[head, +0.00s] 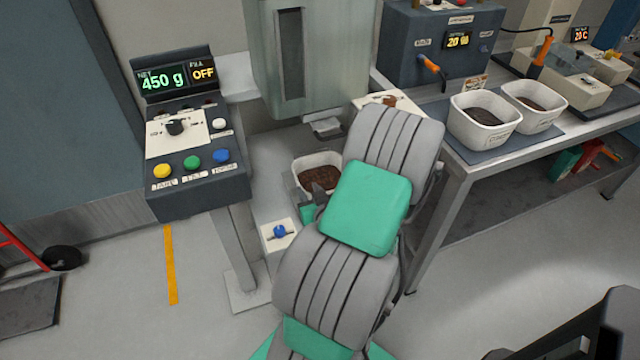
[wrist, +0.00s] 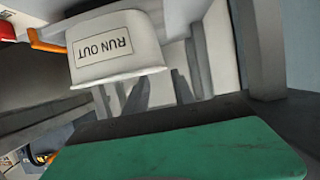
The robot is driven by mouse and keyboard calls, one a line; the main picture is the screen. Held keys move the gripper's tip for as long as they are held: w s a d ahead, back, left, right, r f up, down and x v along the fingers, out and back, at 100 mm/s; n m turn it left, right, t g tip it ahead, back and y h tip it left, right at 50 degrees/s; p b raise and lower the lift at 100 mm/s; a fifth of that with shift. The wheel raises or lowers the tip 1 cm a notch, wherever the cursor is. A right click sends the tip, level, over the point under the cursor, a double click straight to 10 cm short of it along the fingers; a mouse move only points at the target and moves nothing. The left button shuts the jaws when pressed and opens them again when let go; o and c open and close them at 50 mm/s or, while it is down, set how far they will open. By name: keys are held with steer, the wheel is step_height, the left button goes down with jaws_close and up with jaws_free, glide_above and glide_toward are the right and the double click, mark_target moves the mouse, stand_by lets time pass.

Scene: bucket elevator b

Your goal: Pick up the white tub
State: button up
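A white tub (head: 301,180) with brown grains in it stands under the grey hopper chute in the head view, partly hidden by my arm. In the wrist view a white tub (wrist: 120,38) labelled "RUN OUT" appears upside down and close to my gripper; it looks like the same one. My gripper (head: 318,196) is at the tub's near side in the head view, mostly hidden by my arm. In the wrist view two dark fingers of my gripper (wrist: 160,90) show with a gap between them and nothing clearly held. Contact with the tub cannot be told.
The hopper (head: 335,60) hangs above the tub. A control panel (head: 190,150) reading 450 g stands left, and a small box with a blue knob (head: 280,235) is in front. Two more white tubs (head: 485,122) (head: 535,105) stand on the bench (head: 455,170) at right.

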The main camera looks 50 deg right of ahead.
steer(key=x, duration=0.2)
steer(key=p+x, duration=0.1)
steer(key=x, duration=0.5)
steer(key=shift+w+a+r+p, duration=0.1)
steer(key=shift+w+a+p, duration=0.2)
steer(key=shift+w+a, duration=0.1)
steer(key=shift+w+d, duration=0.15)
steer(key=shift+d, duration=0.1)
steer(key=shift+c, duration=0.4)
jaws_close()
